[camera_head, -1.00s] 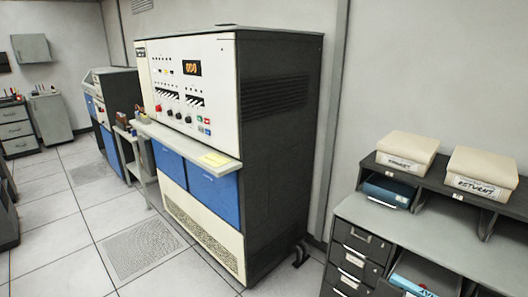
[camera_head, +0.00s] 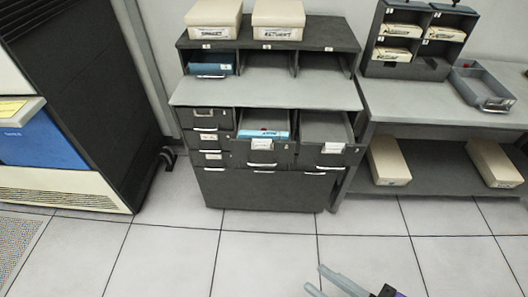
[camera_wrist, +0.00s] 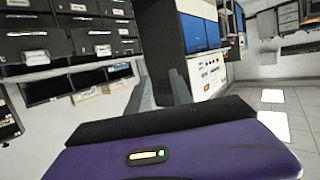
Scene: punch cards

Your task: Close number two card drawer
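A dark grey card cabinet (camera_head: 265,190) stands in the middle of the head view. Two of its upper drawers are pulled out: a middle drawer (camera_head: 262,152) with a blue item inside, and a right drawer (camera_head: 325,153) that looks mostly empty. Both have a pale handle and label; I cannot read which is number two. The small drawers in the left column look shut. My gripper (camera_head: 322,281) is at the bottom edge, well in front of the cabinet, empty with its fingers apart. The fingers also show in the wrist view (camera_wrist: 160,90), with drawer fronts at upper left.
Cream boxes (camera_head: 278,18) sit on the cabinet's top shelf. A grey table (camera_head: 430,98) with a card rack (camera_head: 418,68) and an open tray (camera_head: 482,90) stands at right. A large dark machine (camera_head: 90,100) stands at left. The tiled floor (camera_head: 240,250) in front is clear.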

